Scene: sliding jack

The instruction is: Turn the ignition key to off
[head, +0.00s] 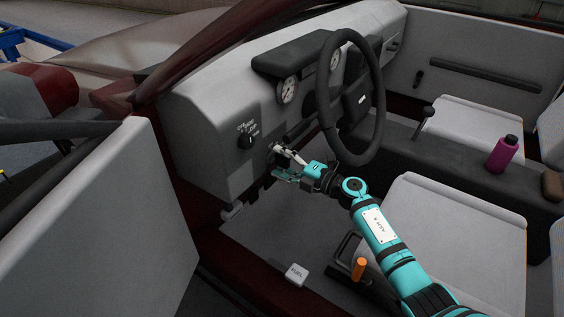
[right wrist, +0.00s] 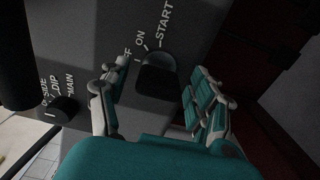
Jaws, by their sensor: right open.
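The ignition key (right wrist: 157,76), a dark rounded piece, sits on the grey dash panel in the right wrist view, below the OFF, ON and START labels. The OFF label is partly hidden by a finger. I cannot tell for sure which label the key points to. My right gripper (right wrist: 158,98) is open, with one finger on each side of the key; I see no clear contact. In the head view, the right gripper (head: 281,163) is at the dash, left of the steering wheel, where the key cannot be made out. My left gripper is not in view.
A light switch knob (head: 245,142) is on the dash left of my gripper; it also shows in the right wrist view (right wrist: 63,110). The steering wheel (head: 373,97) is close on the right. The open door (head: 100,215) stands at left. An orange-handled lever (head: 359,268) is below my arm.

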